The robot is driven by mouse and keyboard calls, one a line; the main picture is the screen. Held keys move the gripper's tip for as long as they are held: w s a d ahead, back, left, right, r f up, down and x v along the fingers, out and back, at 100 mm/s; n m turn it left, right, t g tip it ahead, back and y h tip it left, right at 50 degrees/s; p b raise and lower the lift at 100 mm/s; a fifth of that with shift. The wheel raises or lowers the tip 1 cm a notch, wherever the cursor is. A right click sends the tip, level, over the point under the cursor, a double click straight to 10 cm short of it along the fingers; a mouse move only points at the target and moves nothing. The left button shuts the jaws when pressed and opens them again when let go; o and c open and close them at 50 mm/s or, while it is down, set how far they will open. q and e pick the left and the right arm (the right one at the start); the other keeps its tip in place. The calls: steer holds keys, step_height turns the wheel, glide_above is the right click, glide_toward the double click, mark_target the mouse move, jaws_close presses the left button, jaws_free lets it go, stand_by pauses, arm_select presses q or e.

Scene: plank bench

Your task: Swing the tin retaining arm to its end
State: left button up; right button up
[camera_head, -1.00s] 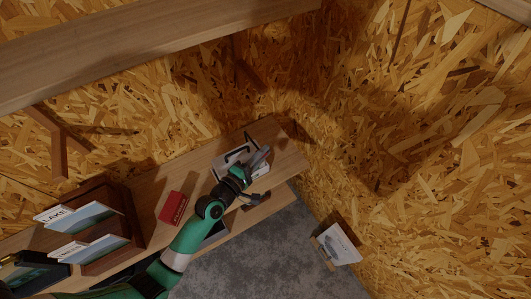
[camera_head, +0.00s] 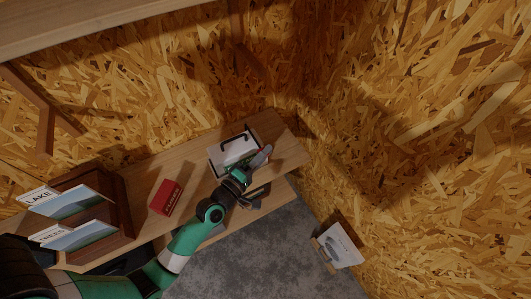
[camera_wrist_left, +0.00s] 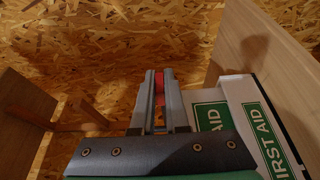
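The white first aid tin (camera_head: 228,157) with a black handle (camera_head: 233,138) stands on the bench near its right end. Its green FIRST AID labels show at the right of the left wrist view (camera_wrist_left: 268,140). My left gripper (camera_head: 265,155) is at the tin's right side, beside its front corner. In the left wrist view the fingers (camera_wrist_left: 160,95) are close together with a red piece (camera_wrist_left: 159,82) in the narrow gap. This looks like the grip of the retaining arm; the rest of that arm is hidden by my gripper. My right gripper is out of view.
A red box (camera_head: 165,197) lies on the bench (camera_head: 190,160) left of the tin. A brown rack (camera_head: 117,207) with picture cards stands farther left. A chipboard wall is close behind and to the right. A white card (camera_head: 340,245) stands low at the right.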

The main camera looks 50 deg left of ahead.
arm_select(q)
steer(key=o, duration=0.5)
steer(key=shift+c, duration=0.2)
steer(key=b+v, duration=0.3)
steer(key=v, duration=0.8)
steer(key=shift+s, duration=0.3)
steer(key=shift+d, duration=0.1)
